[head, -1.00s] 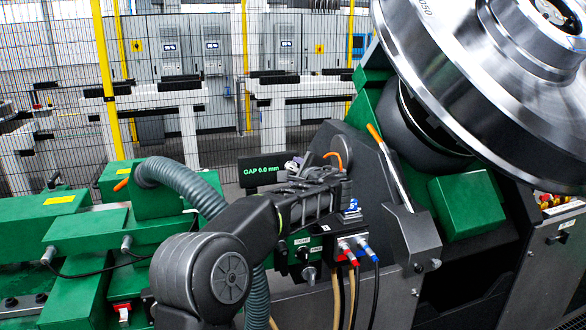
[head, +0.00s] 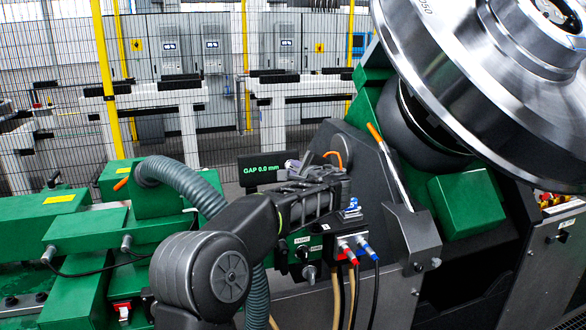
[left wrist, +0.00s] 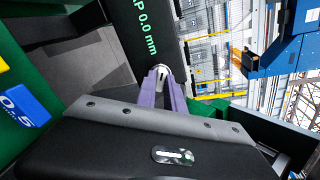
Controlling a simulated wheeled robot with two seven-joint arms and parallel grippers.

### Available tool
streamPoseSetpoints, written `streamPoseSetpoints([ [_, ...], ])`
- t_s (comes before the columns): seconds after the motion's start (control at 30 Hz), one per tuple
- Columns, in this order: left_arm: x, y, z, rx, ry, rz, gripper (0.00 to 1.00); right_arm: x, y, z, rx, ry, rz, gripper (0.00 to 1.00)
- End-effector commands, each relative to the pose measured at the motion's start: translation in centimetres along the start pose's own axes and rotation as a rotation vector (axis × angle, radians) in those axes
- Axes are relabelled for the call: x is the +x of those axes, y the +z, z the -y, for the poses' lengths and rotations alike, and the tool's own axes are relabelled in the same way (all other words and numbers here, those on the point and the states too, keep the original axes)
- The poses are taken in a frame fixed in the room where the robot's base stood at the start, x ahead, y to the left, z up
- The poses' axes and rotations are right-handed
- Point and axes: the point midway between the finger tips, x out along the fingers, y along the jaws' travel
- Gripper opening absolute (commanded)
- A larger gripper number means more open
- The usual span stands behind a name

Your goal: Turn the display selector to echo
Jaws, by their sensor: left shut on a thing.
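The black display (head: 262,168) reads "GAP 0.0 mm" in green. It also shows at the top of the left wrist view (left wrist: 142,35). My left gripper (head: 292,165) is beside the display's right edge. In the left wrist view its purple fingers (left wrist: 165,90) are shut on a small pale, rounded piece, which looks like the display selector (left wrist: 168,72). The fingers cover most of it, and I cannot read any position mark or "echo" label. My right gripper is not in view.
A control panel (head: 303,252) with small switches and a hose block with red and blue connectors (head: 354,247) sit below the gripper. A grey ribbed hose (head: 185,180) is to the left. The large steel wheel (head: 490,80) fills the upper right.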

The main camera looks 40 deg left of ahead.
Motion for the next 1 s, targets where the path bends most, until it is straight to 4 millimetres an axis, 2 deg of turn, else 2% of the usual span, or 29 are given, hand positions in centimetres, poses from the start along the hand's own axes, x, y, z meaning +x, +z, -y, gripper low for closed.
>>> streamPoseSetpoints([
  [0.27,0.0,0.1,0.1,0.028,0.001,0.0,0.0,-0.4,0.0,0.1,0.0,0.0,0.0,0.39],
  [0.8,-0.1,0.1,0.2,0.353,0.001,-0.001,0.0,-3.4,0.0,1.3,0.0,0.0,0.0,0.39],
  [1.0,0.0,0.0,-0.1,0.403,0.001,-0.001,0.0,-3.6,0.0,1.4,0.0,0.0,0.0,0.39],
])
